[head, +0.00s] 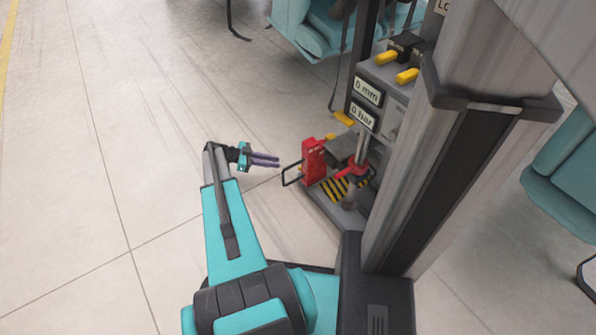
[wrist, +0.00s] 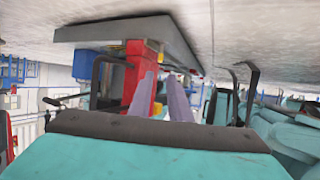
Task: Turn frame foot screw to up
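A grey vertical screw post with a red collar (head: 351,169) stands on the grey base of the machine frame; I take it to be the frame foot screw, but cannot be sure. A red block (head: 313,161) with a black loop handle stands on its left. My gripper (head: 278,160) is left of the red block, apart from it, with its purple fingers pointing right towards it. The fingers are a little apart, with nothing between them. In the wrist view the fingers (wrist: 164,82) point towards a red upright part (wrist: 141,78). The screw is not clearly made out there.
The grey base plate (head: 330,211) has yellow and black stripes. Above it is a panel with labels "0 mm" (head: 367,91) and "0 bar" (head: 362,116) and yellow handles (head: 386,58). Teal seats (head: 300,30) stand behind. The floor (head: 120,130) at left is clear.

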